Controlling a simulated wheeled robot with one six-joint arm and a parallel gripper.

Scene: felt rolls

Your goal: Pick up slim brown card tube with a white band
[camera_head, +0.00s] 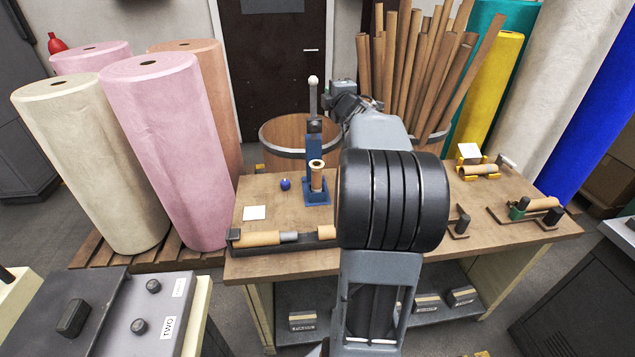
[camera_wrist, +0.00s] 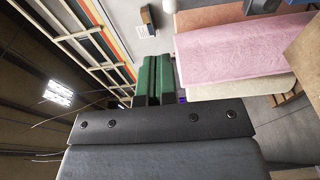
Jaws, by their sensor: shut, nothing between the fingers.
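A short brown card tube (camera_head: 317,180) with a pale upper end stands upright in a blue stand (camera_head: 318,196) on the table. Another brown tube (camera_head: 258,238) lies in a dark cradle at the table's front left. A third (camera_head: 477,169) lies in a yellow cradle, and a fourth (camera_head: 543,204) lies in a dark holder at the right. I cannot tell which one has the white band. My gripper (camera_wrist: 155,75) shows green fingers, shut and empty, in the wrist view. It is raised above and behind the table, apart from the tubes.
My arm hides the middle of the wooden table (camera_head: 265,190). A blue ball (camera_head: 285,184) and white card (camera_head: 254,213) lie at the left. Tall felt rolls (camera_head: 160,140) stand left. A wooden tub (camera_head: 285,135) and long leaning tubes (camera_head: 420,65) stand behind.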

